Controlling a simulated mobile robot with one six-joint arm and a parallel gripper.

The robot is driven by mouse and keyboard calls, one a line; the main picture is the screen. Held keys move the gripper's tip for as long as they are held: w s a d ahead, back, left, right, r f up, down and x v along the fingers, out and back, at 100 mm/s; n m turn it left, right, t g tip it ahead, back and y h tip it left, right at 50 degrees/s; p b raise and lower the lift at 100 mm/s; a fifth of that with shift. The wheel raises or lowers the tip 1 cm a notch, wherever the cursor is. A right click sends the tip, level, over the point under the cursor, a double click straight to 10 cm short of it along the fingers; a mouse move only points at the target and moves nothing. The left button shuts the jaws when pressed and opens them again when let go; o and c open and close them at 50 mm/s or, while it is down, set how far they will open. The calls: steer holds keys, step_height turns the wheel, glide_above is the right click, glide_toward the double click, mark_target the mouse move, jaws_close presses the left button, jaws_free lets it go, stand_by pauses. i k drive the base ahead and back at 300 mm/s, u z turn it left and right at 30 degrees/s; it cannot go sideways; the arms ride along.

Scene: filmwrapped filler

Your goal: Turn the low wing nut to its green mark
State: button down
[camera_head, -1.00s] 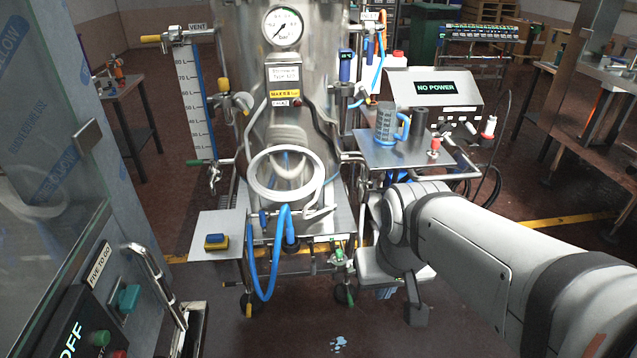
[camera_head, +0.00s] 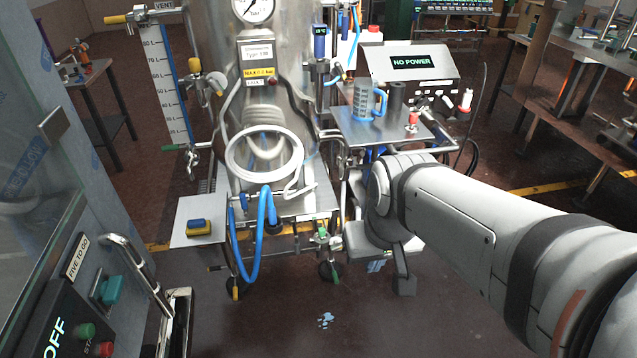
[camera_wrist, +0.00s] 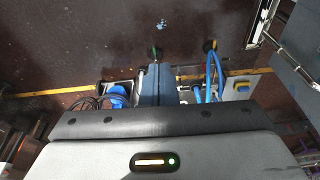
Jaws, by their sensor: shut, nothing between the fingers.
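I cannot clearly pick out the low wing nut or its green mark. Small fittings with green parts (camera_head: 322,238) sit low on the front of the steel tank's cart, left of my arm. A green-tipped lever (camera_wrist: 155,52) shows beyond the fingers in the wrist view. My gripper (camera_wrist: 155,72) is shut and empty, a blue-grey block pointing up the wrist picture over the cart's edge. In the head view my wrist hangs down beside the cart's right side, and I cannot make out the fingertips there.
The steel tank (camera_head: 222,65) carries a coiled white hose (camera_head: 232,160) and blue hoses (camera_head: 262,240). A side plate holds a yellow-blue block (camera_head: 199,228). A shelf with a jug (camera_head: 366,100) stands above my wrist. Open floor with a small puddle (camera_head: 325,320) lies in front.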

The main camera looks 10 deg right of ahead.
mark_target(336, 246)
steer(key=z, duration=0.15)
steer(key=k, duration=0.55)
steer(key=z, duration=0.45)
steer(key=i, duration=1)
steer(key=z, duration=0.4)
